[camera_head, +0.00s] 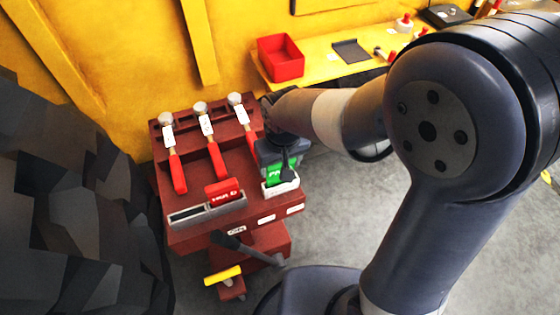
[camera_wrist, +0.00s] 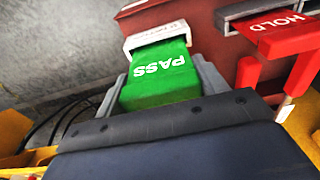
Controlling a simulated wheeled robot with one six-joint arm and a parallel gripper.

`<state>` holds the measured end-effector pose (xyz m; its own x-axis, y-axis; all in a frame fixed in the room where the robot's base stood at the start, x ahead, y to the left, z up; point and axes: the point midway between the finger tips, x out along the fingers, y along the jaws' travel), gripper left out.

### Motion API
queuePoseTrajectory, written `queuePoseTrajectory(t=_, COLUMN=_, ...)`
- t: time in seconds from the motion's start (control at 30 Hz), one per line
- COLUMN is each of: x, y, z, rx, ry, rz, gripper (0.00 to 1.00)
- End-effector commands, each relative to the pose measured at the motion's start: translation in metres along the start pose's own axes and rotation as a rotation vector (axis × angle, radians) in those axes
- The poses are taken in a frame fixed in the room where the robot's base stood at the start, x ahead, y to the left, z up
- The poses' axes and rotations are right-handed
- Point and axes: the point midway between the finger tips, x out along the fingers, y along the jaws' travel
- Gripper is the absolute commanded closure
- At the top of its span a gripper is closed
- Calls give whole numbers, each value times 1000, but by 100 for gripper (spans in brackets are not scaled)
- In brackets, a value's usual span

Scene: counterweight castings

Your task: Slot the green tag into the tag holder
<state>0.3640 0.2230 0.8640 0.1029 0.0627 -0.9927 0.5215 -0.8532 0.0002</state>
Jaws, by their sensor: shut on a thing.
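The green tag (camera_head: 275,174), lettered PASS, is held in my gripper (camera_head: 280,160) above the front right of the dark red console. In the wrist view the tag (camera_wrist: 160,75) lies between the two grey fingers, which are shut on it. A white tag holder (camera_head: 284,187) is on the console just in front of the tag. In the wrist view the tag's far end meets the white holder (camera_wrist: 155,35). I cannot tell how deep the tag sits in it.
A red HOLD tag (camera_head: 222,191) stands at a grey slotted holder (camera_head: 186,215) left of my gripper. A black lever (camera_head: 245,247) juts from the front. A yellow bench (camera_head: 325,72) with a red bin (camera_head: 280,58) is farther back.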

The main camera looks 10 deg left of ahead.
Motion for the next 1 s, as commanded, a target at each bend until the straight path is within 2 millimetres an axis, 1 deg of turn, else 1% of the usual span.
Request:
queuePoseTrajectory(t=0.53, x=17, y=0, z=2, rx=0, ry=0, rz=0, gripper=55)
queuePoseTrajectory(t=1.0, x=20, y=0, z=3, rx=0, ry=0, rz=0, gripper=55)
